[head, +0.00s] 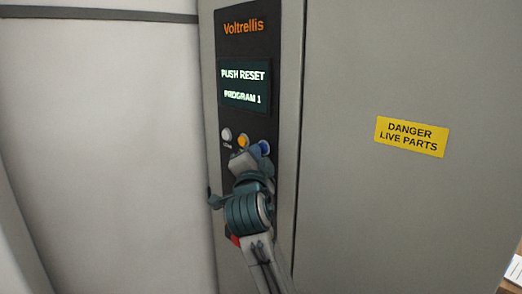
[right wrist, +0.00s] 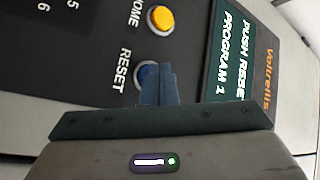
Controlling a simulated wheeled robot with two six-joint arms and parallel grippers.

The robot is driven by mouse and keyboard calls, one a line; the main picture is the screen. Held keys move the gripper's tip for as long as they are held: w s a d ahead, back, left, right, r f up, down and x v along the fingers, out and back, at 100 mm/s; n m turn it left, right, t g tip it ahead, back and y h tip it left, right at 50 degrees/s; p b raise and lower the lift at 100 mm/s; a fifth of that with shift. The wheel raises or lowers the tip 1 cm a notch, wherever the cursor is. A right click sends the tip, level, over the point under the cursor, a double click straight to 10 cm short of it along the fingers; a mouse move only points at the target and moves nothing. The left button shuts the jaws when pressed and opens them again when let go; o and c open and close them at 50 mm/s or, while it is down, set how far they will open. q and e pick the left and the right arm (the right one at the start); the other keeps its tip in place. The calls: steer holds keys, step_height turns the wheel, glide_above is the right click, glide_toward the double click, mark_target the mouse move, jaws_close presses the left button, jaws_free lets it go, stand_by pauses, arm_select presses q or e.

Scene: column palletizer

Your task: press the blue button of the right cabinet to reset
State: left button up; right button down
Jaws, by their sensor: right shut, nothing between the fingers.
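The blue button (right wrist: 142,73), labelled RESET, sits on the dark control panel (head: 262,46) of the cabinet. It also shows in the head view (head: 265,147), just beside my right gripper (head: 254,155). In the right wrist view my right gripper (right wrist: 157,72) is shut and empty, with its fingertips over part of the blue button. I cannot tell whether they touch it. The screen (head: 244,87) reads PUSH RESET, PROGRAM 1. My left gripper is not in view.
A yellow button (right wrist: 160,18) sits next to the blue one, and a white button (head: 227,134) is farther left. A yellow DANGER LIVE PARTS sign (head: 411,136) is on the grey door at the right. A pale wall (head: 110,140) lies to the left.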

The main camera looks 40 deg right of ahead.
steer(key=shift+d, duration=0.15)
stand_by(0.5)
steer(key=shift+s+a+b, duration=0.1)
steer(key=shift+a+b, duration=0.2)
steer(key=shift+a, duration=0.5)
steer(key=a+b, duration=0.1)
steer(key=a, duration=0.4)
steer(key=shift+s, duration=0.2)
stand_by(0.6)
